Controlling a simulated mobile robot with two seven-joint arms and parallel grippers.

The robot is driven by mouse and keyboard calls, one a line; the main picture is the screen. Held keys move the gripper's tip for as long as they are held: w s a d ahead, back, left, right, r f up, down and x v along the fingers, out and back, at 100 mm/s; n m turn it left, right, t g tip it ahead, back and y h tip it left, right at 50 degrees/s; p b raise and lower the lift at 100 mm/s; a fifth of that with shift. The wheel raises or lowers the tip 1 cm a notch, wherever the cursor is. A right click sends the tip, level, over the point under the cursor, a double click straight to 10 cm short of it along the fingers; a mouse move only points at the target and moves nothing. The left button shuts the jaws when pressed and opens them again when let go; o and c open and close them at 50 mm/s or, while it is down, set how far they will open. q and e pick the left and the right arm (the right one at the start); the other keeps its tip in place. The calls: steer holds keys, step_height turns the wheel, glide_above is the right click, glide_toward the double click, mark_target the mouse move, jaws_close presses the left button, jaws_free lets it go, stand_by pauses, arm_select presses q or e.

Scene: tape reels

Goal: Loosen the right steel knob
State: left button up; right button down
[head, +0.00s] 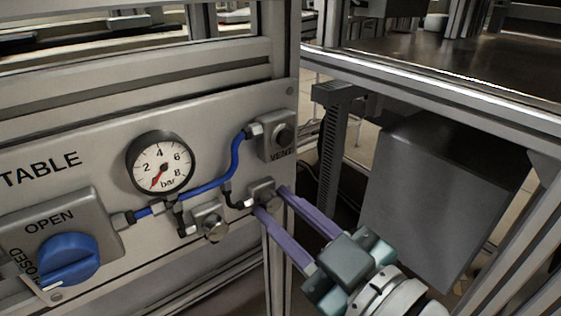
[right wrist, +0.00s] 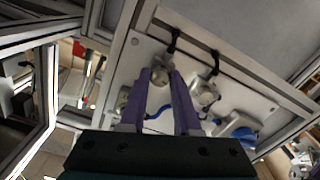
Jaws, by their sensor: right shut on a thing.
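The right steel knob (head: 266,198) is on a small metal fitting on the grey panel, at the end of a black tube. My right gripper (head: 271,199) comes in from the lower right, with its two long purple fingers on either side of this knob and shut on it. The fingertips partly hide the knob. The right wrist view shows the round knob (right wrist: 159,76) between the fingertips. The left steel knob (head: 215,229) is to its left and a little lower, free of the fingers. My left gripper is not in view.
A pressure gauge (head: 160,163), its red needle near the low end, is above the knobs. A blue valve handle (head: 69,261) is at the left. A VENT button block (head: 277,135) is above the held knob. Blue hose (head: 236,160) links them. A grey box (head: 430,200) is at right.

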steer(key=shift+n, duration=0.6)
steer(key=c, duration=0.6)
jaws_free()
steer(key=shift+s+d, duration=0.1)
steer(key=shift+s+d+p, duration=0.2)
steer(key=shift+s+p, duration=0.1)
steer(key=p+v, duration=0.2)
steer(key=v, duration=0.7)
